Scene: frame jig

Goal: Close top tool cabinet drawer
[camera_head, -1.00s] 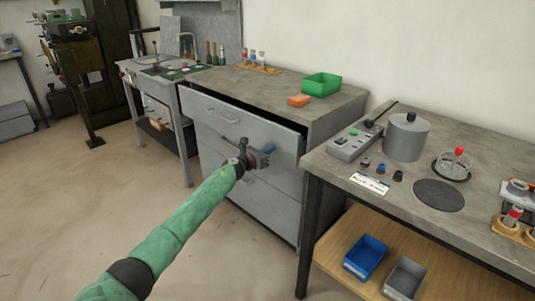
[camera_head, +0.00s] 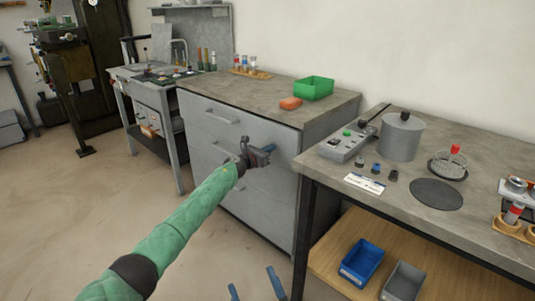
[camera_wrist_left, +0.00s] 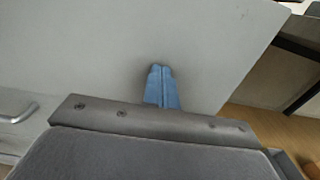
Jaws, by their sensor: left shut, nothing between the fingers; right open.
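The grey tool cabinet (camera_head: 328,121) stands in the middle of the head view. Its top drawer (camera_head: 205,128) has a curved handle (camera_head: 221,117), and its front looks flush with the cabinet, with no open gap visible under the worktop. My left gripper (camera_head: 268,149) is shut and empty at the right part of the drawer front. In the left wrist view its blue fingertips (camera_wrist_left: 161,72) are together against or very near the grey panel; exact contact is hard to tell. My right gripper (camera_head: 252,277) is open and empty at the bottom edge of the head view, low in front of the cabinet.
A workbench (camera_head: 460,226) at right holds a pot (camera_head: 401,138) and a control box (camera_head: 342,146). Blue (camera_head: 362,262) and grey bins are on its lower shelf. The floor at left is clear.

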